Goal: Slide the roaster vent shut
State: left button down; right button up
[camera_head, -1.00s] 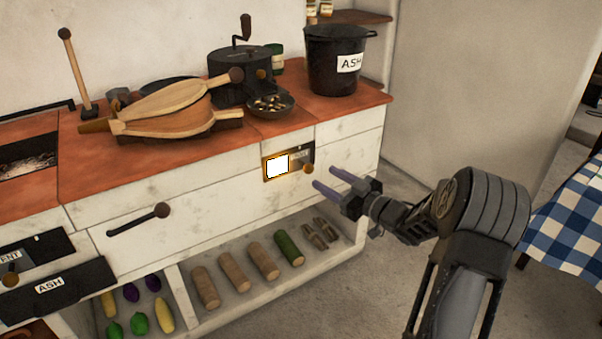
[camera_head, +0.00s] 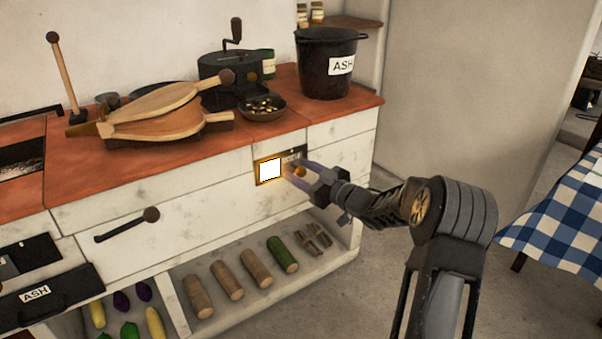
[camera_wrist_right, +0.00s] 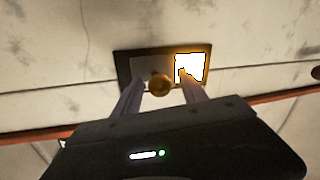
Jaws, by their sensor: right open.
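The roaster vent is a small framed opening in the white front under the red counter. Its glowing window (camera_head: 270,169) is uncovered at the left, and the dark sliding plate (camera_head: 293,156) sits at the right. A round brass knob (camera_head: 300,171) is on the plate. In the right wrist view, the window (camera_wrist_right: 190,68) glows right of the knob (camera_wrist_right: 160,85). My right gripper (camera_head: 297,172) is open, with its two fingers on either side of the knob; the fingers (camera_wrist_right: 161,82) show no clear contact with it. My left gripper is out of view.
A roaster drum (camera_head: 231,80), a pan (camera_head: 262,107), bellows (camera_head: 165,112) and a black ash bucket (camera_head: 326,75) stand on the counter above. A drawer handle (camera_head: 125,225) sticks out at left. Logs lie on the shelf below. A checked-cloth table (camera_head: 560,215) is at right.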

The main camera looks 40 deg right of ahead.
jog(key=shift+c, duration=0.4)
grip_shut()
dwell(0.9)
